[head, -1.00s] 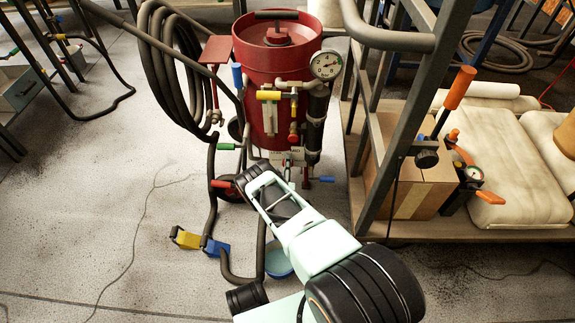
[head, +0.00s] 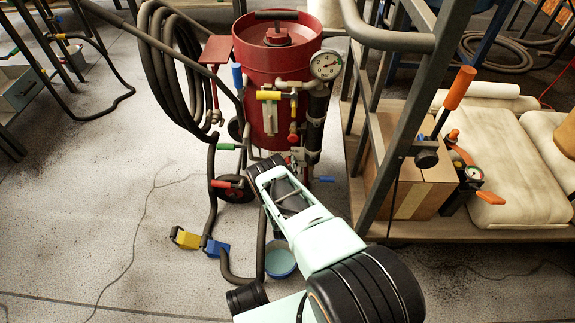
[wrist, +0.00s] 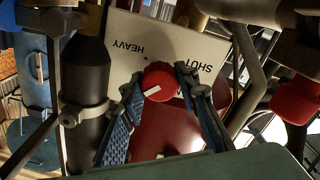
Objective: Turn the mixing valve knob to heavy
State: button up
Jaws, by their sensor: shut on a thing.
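The mixing valve knob (wrist: 160,82) is red and round with a white pointer mark. It sits in front of a pale label plate (wrist: 125,65), which reads HEAVY and SHUT upside down in the wrist view. The white mark points to the lower left there, away from both words. My gripper (wrist: 158,84) has a fingertip on each side of the knob and is shut on it. In the head view my gripper (head: 265,168) reaches the lower front of the red blast pot (head: 272,65) and hides the knob.
A dark pipe (wrist: 85,75) stands close on the left in the wrist view, and another red knob (wrist: 297,98) on the right. A pressure gauge (head: 326,65) and a yellow handle (head: 268,95) are above my gripper. A metal frame (head: 405,130) stands to the right.

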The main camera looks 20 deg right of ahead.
aim_at(288, 162)
jog(key=m, duration=0.4)
jog(key=shift+m, duration=0.3)
jog(key=m, duration=0.3)
jog(key=shift+m, duration=0.4)
jog(key=m, duration=0.6)
jog(key=shift+m, duration=0.4)
jog(key=o, duration=1.2)
jog(key=shift+c, duration=0.2)
jog(key=shift+r, duration=5)
